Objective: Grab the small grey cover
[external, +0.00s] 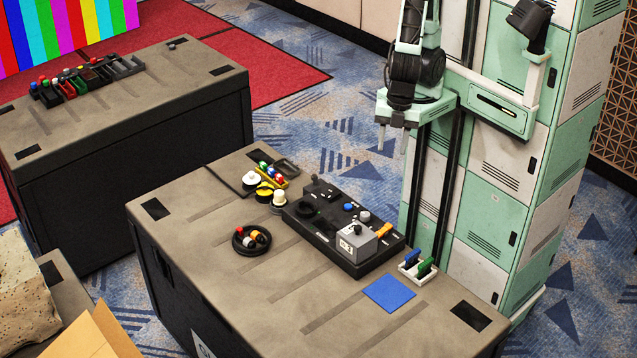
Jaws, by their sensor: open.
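A small light grey boxy piece (357,243), which looks like the grey cover, sits on the front part of a black control box (322,238) on the near table. It has a dark knob on top and a white label on its front. My gripper (393,139) hangs above and behind the control box, fingers pointing down. It is open and empty, well apart from the grey piece. The underside of the piece is hidden.
A round grey knob (364,216), a blue button (348,206) and an orange part (383,231) are close to the grey piece. A white holder (417,267) and blue square (389,294) lie to the right. A round black tray (251,240) lies left.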

